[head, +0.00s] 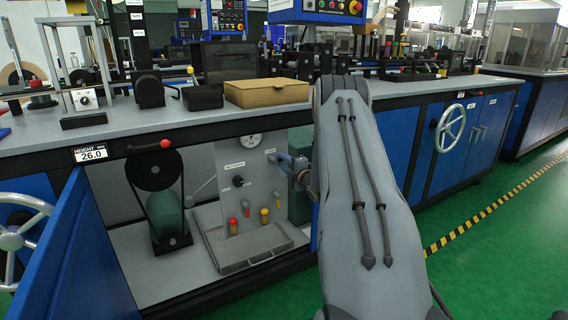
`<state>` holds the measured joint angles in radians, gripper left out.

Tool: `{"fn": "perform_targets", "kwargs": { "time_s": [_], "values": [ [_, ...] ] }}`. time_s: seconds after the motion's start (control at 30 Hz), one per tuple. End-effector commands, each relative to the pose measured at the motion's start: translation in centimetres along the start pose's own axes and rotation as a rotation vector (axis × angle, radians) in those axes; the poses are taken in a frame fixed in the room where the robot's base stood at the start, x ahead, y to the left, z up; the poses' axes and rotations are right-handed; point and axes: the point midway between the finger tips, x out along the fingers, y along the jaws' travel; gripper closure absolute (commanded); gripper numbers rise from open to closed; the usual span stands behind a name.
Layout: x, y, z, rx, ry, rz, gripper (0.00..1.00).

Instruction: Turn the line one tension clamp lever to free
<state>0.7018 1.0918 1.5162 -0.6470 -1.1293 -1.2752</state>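I cannot tell for sure which part is the line one tension clamp lever; no readable label marks it. A black lever with a red knob (165,144) sticks out at the bench front, beside the height display (91,154). A lever with a yellow knob (190,70) stands by a black roller unit (148,88) on the bench top. My arm rises through the middle of the head view and covers part of the bench front. Dark jointed parts show at its left edge, by the open cabinet. My gripper's fingers are not visible.
A cardboard box (267,92) and a black box (202,97) lie on the bench top (60,138). The open cabinet holds a green motor (165,215) and a panel with red and yellow knobs (240,180). Its blue door (75,260) swings out at left. Green floor lies at right.

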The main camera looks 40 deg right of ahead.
Motion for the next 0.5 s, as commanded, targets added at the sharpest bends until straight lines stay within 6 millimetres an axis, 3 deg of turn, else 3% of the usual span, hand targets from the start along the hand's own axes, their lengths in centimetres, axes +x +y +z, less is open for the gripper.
{"fn": "perform_targets", "kwargs": {
  "time_s": [0.3, 0.5],
  "values": [
    [-0.2, 0.1, 0.0, 0.001, -0.001, 0.001, 0.69],
    [-2.6, 0.2, 0.1, 0.001, -0.002, -0.001, 0.69]
  ]
}}
